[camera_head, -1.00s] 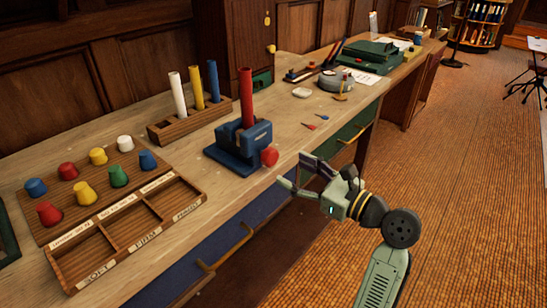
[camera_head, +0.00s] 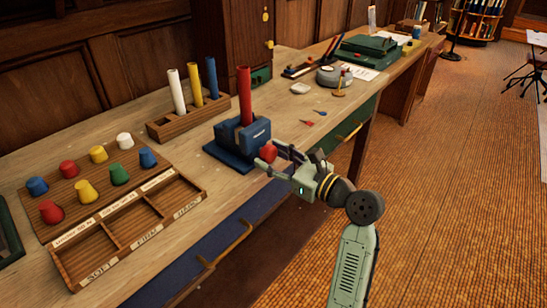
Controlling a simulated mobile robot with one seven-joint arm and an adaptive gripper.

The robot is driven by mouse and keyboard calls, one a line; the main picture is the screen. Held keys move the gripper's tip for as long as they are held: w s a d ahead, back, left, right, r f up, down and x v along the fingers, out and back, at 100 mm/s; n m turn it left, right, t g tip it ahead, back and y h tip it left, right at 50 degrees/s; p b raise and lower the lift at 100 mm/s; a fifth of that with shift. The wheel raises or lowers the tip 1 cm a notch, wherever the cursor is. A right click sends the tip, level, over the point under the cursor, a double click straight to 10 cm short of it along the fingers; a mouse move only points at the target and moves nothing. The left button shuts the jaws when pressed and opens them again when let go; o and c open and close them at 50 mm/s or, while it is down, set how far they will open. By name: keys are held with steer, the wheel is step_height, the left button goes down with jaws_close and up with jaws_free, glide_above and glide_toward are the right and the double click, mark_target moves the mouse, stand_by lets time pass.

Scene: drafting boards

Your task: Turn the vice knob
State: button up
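The blue vice (camera_head: 243,139) stands near the front edge of the wooden bench, with a red rod (camera_head: 245,95) upright in its jaws. Its red knob (camera_head: 268,152) sticks out on the right side, facing the bench's front edge. My gripper (camera_head: 266,157) comes in from the right. Its fingers are spread, with the red knob between or just at the fingertips. I cannot tell whether they touch it.
A rack (camera_head: 190,123) with white, yellow and blue rods stands behind the vice. A board (camera_head: 58,201) of coloured pegs and a labelled tray (camera_head: 186,204) lie to the left. Small darts (camera_head: 307,123) lie to the right.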

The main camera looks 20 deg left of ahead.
steer(key=c, duration=0.7)
steer(key=shift+c, duration=0.2)
steer(key=shift+n, duration=0.3)
